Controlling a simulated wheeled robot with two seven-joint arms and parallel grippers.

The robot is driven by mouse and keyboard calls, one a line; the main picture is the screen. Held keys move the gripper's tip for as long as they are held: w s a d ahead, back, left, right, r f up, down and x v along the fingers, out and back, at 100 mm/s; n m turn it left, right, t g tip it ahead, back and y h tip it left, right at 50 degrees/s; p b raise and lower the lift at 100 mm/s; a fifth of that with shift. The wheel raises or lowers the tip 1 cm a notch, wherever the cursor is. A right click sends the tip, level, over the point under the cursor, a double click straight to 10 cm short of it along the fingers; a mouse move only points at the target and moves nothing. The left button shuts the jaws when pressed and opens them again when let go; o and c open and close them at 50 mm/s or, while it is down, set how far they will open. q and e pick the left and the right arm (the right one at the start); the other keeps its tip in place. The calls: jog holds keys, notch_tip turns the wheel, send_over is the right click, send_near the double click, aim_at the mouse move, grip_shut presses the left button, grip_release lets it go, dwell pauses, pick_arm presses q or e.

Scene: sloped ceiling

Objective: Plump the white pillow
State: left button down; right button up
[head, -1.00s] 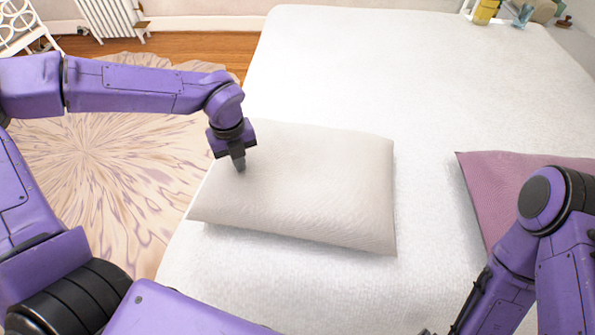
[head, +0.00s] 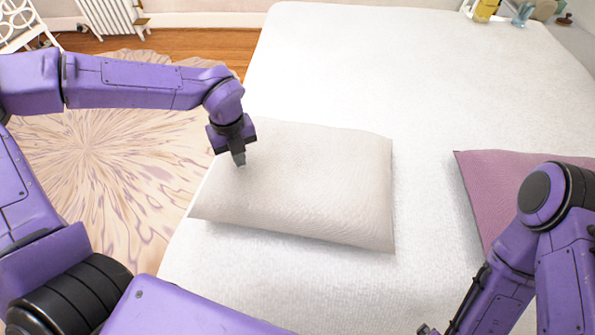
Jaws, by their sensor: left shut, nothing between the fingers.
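The white pillow (head: 310,185) lies flat on the white bed, left of the middle of the head view. Its near right corner points towards me. My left gripper (head: 240,163) is shut and empty. It points down over the pillow's far left part, with its tip at or just above the cloth; I cannot tell if it touches. The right arm is at the lower right, and only a dark tip of what may be my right gripper (head: 427,330) shows at the bottom edge, so its jaws cannot be made out.
The white bed (head: 420,75) is bare behind the pillow. A pink pillow (head: 500,180) lies to the right, partly behind my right arm. A yellow bottle (head: 484,10) and small items stand beyond the bed's far right. A patterned rug (head: 110,150) lies on the floor at left.

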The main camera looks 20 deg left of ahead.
pick_arm(q)
jog(key=shift+f+b, duration=0.5)
jog(key=shift+f, duration=0.35)
jog(key=shift+r+p, duration=1.1)
jog(key=shift+r, duration=0.1)
notch_tip(320, 180, up, 5)
jog(key=p, duration=0.4)
jog(key=shift+r, duration=0.1)
